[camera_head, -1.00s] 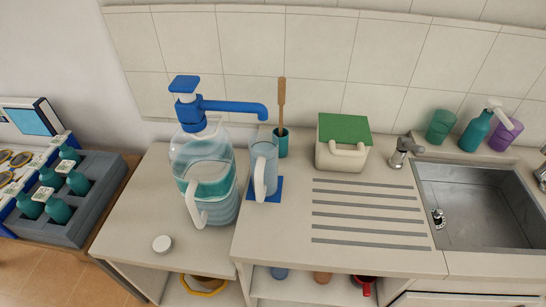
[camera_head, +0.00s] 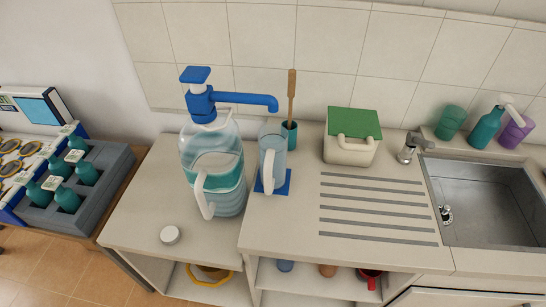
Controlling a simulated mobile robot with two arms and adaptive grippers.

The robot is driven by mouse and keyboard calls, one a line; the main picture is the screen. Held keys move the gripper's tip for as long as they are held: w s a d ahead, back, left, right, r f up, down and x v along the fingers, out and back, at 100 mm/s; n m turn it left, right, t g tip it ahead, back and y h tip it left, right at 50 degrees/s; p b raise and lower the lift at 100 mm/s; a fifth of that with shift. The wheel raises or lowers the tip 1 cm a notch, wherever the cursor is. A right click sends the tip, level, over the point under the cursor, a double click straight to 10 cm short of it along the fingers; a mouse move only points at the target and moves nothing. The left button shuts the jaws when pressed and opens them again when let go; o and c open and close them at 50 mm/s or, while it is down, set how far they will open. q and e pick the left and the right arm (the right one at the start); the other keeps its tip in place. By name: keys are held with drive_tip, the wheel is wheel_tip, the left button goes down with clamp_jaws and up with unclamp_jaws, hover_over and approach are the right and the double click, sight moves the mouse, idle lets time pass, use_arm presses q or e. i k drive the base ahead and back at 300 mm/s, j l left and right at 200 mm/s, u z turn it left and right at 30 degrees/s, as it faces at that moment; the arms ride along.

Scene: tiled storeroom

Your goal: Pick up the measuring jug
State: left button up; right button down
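A clear, bluish jug with a white handle (camera_head: 274,150) stands upright on a small blue mat (camera_head: 285,184) on the counter. It is under the end of the blue pump spout (camera_head: 245,99), with its handle towards me. I take it to be the measuring jug; no scale marks can be made out. To its left stands a large clear bottle (camera_head: 231,203) with a blue pump on top and teal liquid inside. A white handle (camera_head: 200,190) shows at the bottle's front; I cannot tell whether it belongs to a separate vessel. Neither gripper is in view.
A teal cup (camera_head: 292,140) with a wooden-handled tool is close behind the jug. A green-lidded box (camera_head: 352,148), drainer grooves and a sink (camera_head: 485,205) lie to the right. A white cap (camera_head: 170,235) lies front left. A grey rack (camera_head: 95,200) of teal bottles is far left.

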sight(272, 138)
drive_tip(key=j+z, duration=0.3)
drive_tip(key=j, duration=0.15)
drive_tip(key=k+j+z, duration=0.3)
drive_tip(key=j, duration=0.15)
drive_tip(key=j+z, duration=0.25)
drive_tip(key=j, duration=0.2)
